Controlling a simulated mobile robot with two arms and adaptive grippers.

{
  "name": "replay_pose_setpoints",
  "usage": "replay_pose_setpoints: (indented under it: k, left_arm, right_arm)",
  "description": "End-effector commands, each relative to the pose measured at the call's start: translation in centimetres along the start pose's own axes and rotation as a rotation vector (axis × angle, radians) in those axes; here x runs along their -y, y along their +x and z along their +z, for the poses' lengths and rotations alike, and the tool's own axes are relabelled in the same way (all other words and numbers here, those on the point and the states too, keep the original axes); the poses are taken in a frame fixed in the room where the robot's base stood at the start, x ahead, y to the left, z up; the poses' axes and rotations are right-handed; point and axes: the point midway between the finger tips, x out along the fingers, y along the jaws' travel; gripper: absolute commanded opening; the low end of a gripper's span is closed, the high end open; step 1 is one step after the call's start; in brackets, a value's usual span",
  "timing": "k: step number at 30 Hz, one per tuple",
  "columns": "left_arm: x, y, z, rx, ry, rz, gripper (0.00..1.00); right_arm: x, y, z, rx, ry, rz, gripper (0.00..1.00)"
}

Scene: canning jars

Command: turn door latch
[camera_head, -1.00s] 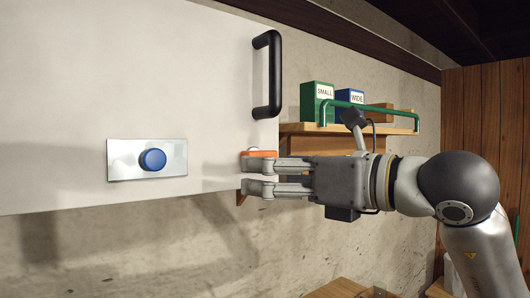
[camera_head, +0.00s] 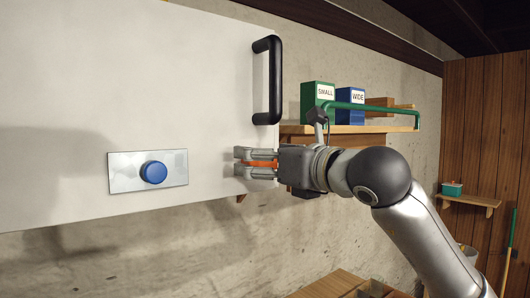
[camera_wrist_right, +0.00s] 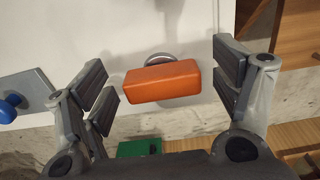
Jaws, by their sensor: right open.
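The orange door latch (camera_head: 262,164) sits at the lower right corner of the white door (camera_head: 120,80). In the right wrist view the latch (camera_wrist_right: 162,81) is an orange block in front of a round grey mount, lying nearly level with a slight tilt. My right gripper (camera_head: 255,164) is open, with a finger above and a finger below the latch in the head view. In the right wrist view the gripper (camera_wrist_right: 165,88) has its fingers on both sides of the latch, with gaps visible at each end. My left gripper is not in view.
A black handle (camera_head: 275,80) stands on the door above the latch. A blue knob (camera_head: 153,172) on a metal plate is to the left. A shelf (camera_head: 350,134) with green (camera_head: 318,97) and blue (camera_head: 350,105) boxes and a green rail is behind my right arm.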

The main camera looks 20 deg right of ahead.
Motion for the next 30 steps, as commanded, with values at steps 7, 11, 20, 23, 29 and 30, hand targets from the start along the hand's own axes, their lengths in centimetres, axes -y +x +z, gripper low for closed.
replay_pose_setpoints:
  k: [7, 11, 20, 23, 29, 30]
  left_arm:
    - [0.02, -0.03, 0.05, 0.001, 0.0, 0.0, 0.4]
    - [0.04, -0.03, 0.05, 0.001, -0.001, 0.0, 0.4]
    - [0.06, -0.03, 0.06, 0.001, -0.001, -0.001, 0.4]
    - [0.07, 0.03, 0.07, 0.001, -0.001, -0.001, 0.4]
    - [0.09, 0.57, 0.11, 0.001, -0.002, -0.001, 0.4]
    - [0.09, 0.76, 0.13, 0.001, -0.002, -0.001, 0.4]
  right_arm:
    - [-0.03, 0.19, -0.06, 0.0, -0.001, 0.001, 0.84]
    - [-0.03, 0.17, -0.05, 0.0, -0.001, 0.001, 0.72]
    - [-0.02, 0.15, -0.03, 0.001, -0.001, 0.001, 0.39]
    - [-0.03, 0.15, -0.04, 0.001, -0.005, 0.001, 0.38]
    - [-0.09, 0.12, -0.11, 0.002, -0.052, 0.0, 0.38]
    - [-0.11, 0.12, -0.15, 0.002, -0.07, 0.0, 0.38]
